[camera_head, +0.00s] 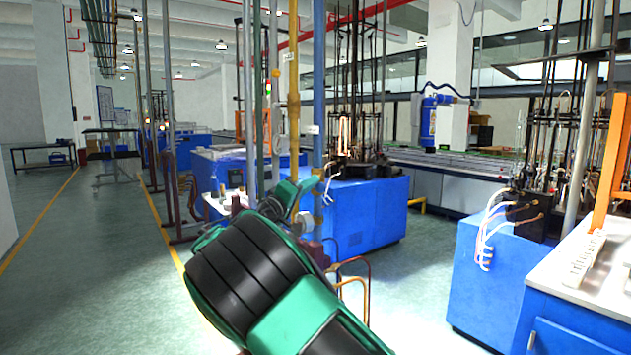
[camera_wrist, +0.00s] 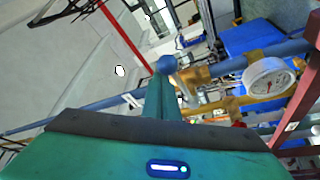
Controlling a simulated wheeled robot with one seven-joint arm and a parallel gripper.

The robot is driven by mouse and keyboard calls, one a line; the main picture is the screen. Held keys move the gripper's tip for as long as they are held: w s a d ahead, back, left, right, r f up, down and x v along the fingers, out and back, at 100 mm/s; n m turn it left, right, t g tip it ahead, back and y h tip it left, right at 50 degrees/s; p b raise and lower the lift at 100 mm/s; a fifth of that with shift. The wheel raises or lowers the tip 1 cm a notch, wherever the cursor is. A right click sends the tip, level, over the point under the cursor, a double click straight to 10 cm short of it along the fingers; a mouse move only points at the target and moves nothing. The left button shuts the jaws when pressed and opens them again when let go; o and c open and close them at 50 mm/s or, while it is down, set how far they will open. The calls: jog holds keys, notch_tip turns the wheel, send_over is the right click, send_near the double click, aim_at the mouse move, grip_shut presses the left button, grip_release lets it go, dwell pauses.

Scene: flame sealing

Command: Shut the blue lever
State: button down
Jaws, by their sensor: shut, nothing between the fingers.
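My gripper (camera_head: 300,190) is shut and empty, with its green fingers reaching up to the blue vertical pipe (camera_head: 319,110) in the head view. In the wrist view my gripper (camera_wrist: 162,88) points at a small blue rounded part (camera_wrist: 166,63), which looks like the blue lever's end. It sits just beyond the fingertips, beside a brass-coloured fitting on the blue pipe. I cannot tell whether the fingers touch it. The rest of the lever is hidden behind my gripper, and I cannot make it out in the head view.
A round pressure gauge (camera_wrist: 269,78) is right of the fingers in the wrist view. A yellow pipe (camera_head: 293,80) runs beside the blue one. Blue machine cabinets (camera_head: 365,212) stand behind and to the right. Open floor (camera_head: 100,270) lies to the left.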

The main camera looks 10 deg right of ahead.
jog(key=shift+s+d+f, duration=0.1)
jog(key=shift+s+f, duration=0.05)
jog(key=shift+f, duration=0.85)
notch_tip(320, 180, up, 4)
jog(key=w, duration=0.2)
jog(key=w+a+v, duration=0.1)
jog(key=v, duration=0.9)
jog(key=shift+a+f, duration=0.4)
jog(key=shift+a, duration=0.05)
